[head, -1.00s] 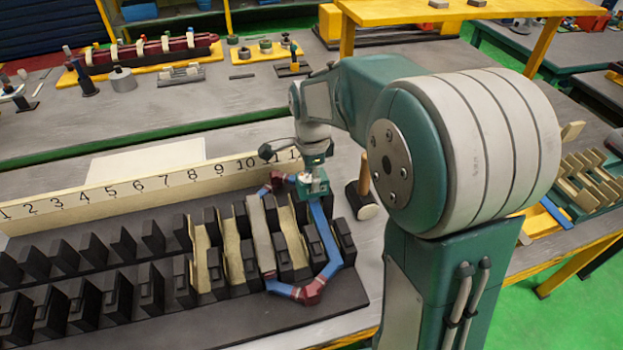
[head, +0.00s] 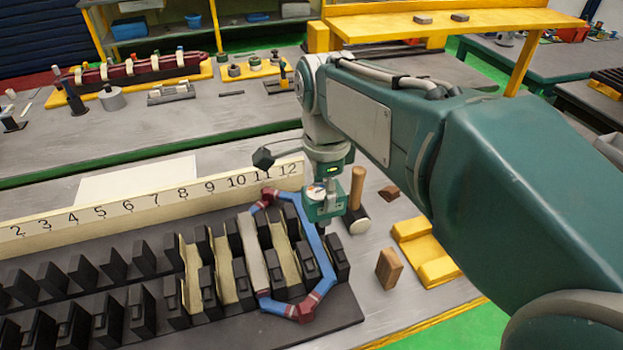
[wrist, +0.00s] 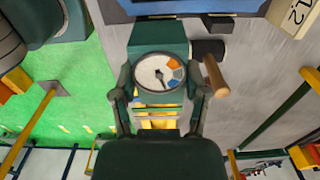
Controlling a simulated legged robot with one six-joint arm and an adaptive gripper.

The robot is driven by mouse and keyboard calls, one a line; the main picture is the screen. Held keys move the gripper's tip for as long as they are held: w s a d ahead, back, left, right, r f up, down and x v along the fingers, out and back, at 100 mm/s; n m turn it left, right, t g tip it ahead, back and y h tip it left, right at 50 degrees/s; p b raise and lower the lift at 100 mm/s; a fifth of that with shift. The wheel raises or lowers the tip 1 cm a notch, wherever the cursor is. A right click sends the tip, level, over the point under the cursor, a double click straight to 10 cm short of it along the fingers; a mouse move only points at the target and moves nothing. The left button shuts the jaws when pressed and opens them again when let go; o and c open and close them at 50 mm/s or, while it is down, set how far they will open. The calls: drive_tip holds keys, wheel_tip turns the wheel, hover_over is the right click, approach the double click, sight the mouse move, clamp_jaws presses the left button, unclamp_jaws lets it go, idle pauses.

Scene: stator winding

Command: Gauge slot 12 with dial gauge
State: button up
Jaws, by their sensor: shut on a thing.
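My gripper (head: 325,186) is shut on the dial gauge (head: 318,204), a green block with a round dial. In the wrist view the dial gauge (wrist: 160,74) lies between the fingers of my gripper (wrist: 160,92), its white face showing blue and orange sectors. The black stator block (head: 340,312) has two rows of dark teeth. The number strip (head: 150,206) behind it ends at 12.
A mallet (head: 357,208) stands close right of the gauge; its handle (wrist: 215,76) shows in the wrist view. A wooden block (head: 389,268), a small brown wedge (head: 389,193) and a yellow holder (head: 425,252) lie farther right. Cream slot liners (head: 221,262) fill several slots.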

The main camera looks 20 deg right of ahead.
wheel_tip(320, 180, up, 6)
drive_tip(key=s, duration=0.2)
drive_tip(key=shift+s, duration=0.2)
idle(0.7)
